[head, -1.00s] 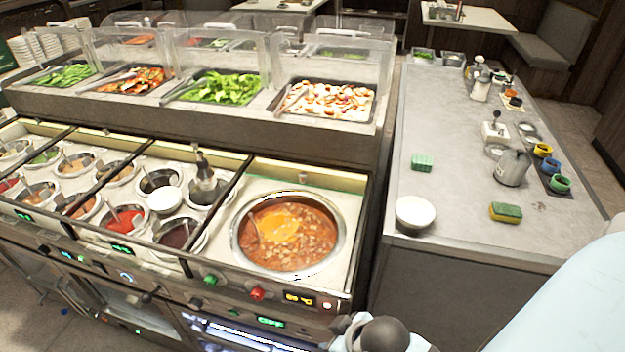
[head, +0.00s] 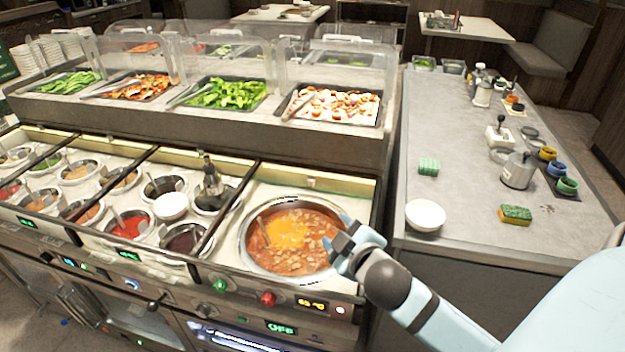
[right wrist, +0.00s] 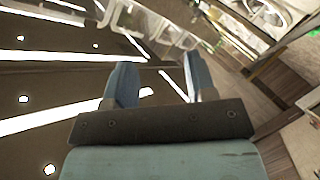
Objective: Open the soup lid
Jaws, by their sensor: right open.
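The soup pot (head: 246,238) is a round steel well with orange-red soup (head: 300,256) and a ladle in it, at the front right of the counter. The soup surface shows clearly; no opaque lid covers it. A cream strip (head: 345,186) with a small fitting runs along the back of the well; I cannot tell whether it is part of a clear lid. My right gripper (head: 337,241) is at the right rim of the pot in the head view, and I cannot tell whether it touches. The right wrist view shows its two blue fingers (right wrist: 160,84) apart and nothing between them. My left gripper is out of view.
Small sauce wells (head: 130,225) fill the counter to the left. Food trays (head: 330,106) under clear guards stand behind. The side counter (head: 460,190) at right holds a white bowl (head: 425,215), a sponge (head: 516,214) and a steel jug (head: 517,171).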

